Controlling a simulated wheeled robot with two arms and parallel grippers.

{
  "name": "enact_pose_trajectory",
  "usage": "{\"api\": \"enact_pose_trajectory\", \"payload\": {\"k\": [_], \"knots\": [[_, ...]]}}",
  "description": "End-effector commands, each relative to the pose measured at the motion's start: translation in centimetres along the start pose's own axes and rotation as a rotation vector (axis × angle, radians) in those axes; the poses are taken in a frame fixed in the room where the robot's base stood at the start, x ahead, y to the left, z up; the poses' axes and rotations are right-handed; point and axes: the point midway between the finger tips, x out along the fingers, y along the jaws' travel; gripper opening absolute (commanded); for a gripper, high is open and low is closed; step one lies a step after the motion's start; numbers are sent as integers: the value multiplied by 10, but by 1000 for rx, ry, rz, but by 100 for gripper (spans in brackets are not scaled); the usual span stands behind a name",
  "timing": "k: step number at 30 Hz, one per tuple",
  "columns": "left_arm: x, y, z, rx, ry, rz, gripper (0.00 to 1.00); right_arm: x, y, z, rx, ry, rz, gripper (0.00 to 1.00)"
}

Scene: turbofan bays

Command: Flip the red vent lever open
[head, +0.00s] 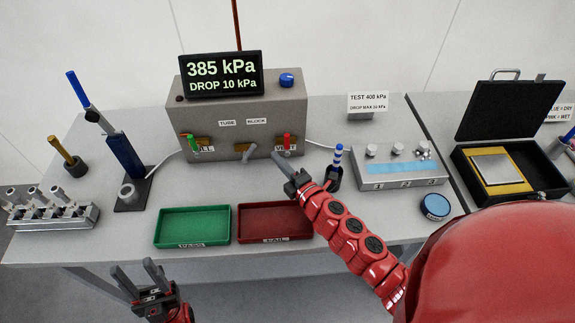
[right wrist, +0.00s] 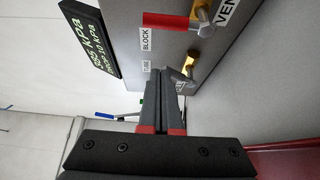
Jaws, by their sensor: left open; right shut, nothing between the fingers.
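The red vent lever (head: 287,141) stands at the right end of the grey tube block's front face, above the VENT label (head: 286,150). In the right wrist view the red lever (right wrist: 168,20) extends from its brass fitting (right wrist: 202,14). My right gripper (head: 280,161) is shut and empty, just below and left of the red lever, apart from it. Its fingers (right wrist: 164,85) point toward the grey middle lever (head: 249,152) in the wrist view; I cannot tell whether they touch it. My left gripper (head: 138,275) is open and empty in front of the table's near edge.
A green-handled lever (head: 193,143) is at the block's left end. The display (head: 221,74) on top reads 385 kPa. Green (head: 193,211) and red (head: 241,221) trays lie in front. A blue-striped tool in a dark holder (head: 334,179) stands right of my right gripper.

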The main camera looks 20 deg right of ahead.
Motion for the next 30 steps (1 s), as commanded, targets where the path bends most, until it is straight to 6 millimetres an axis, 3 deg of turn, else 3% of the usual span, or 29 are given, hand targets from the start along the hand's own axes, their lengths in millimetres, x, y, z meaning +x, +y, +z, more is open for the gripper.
{"api": "enact_pose_trajectory", "payload": {"k": [6,10,15,30], "knots": [[18,-1,-3,0,0,0,50,42,5,-1,2,2,1,0],[31,-2,-5,0,0,0,50,33,3,22,1,-6,-4,0],[37,-2,-6,0,0,0,50,28,2,34,0,-1,-1,0],[36,-2,-6,0,0,0,50,26,-1,38,4,0,2,0]]}}
